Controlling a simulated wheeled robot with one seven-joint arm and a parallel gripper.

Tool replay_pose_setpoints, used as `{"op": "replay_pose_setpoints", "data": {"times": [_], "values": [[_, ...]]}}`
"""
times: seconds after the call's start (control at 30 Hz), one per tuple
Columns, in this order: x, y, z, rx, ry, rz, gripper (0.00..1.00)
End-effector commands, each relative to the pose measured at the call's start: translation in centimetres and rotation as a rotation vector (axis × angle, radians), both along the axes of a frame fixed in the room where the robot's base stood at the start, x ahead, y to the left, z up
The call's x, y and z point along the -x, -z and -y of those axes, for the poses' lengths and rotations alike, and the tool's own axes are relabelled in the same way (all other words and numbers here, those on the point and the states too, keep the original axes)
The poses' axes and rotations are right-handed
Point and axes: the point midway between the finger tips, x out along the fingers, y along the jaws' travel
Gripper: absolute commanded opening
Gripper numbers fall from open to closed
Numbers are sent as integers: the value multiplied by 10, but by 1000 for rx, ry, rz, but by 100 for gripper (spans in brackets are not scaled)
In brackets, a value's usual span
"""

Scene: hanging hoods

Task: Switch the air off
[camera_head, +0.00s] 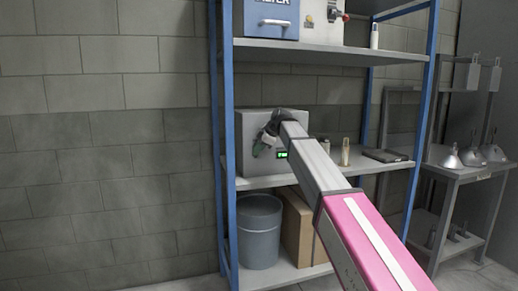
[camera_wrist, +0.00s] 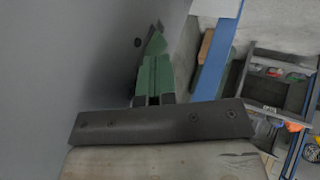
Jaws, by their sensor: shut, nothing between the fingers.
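A grey box (camera_head: 252,124) stands on the middle shelf, with a small lit green display (camera_head: 282,155) on its front. My gripper (camera_head: 262,144) is at the front of this box, its fingers shut and empty. I cannot tell whether the fingers touch that surface. No air switch is clearly visible; my wrist covers part of the box front. On the top shelf, a pale panel carries a red knob (camera_head: 346,17).
Blue posts (camera_head: 229,190) frame the shelves. A blue-fronted unit (camera_head: 272,18) stands above. A bottle (camera_head: 345,152) and dark flat case (camera_head: 385,155) share the middle shelf. A grey bin (camera_head: 260,232) and cardboard box (camera_head: 297,225) are below. A side bench (camera_head: 470,172) holds funnel-shaped hoods.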

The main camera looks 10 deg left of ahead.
Motion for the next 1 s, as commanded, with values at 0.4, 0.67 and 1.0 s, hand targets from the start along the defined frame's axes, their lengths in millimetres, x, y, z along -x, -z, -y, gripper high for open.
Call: {"op": "replay_pose_setpoints", "data": {"times": [0.4,0.67,1.0], "values": [[0,-15,0,0,0,1,0],[0,-16,0,0,0,1,0],[19,-18,4,0,2,1,0]]}}
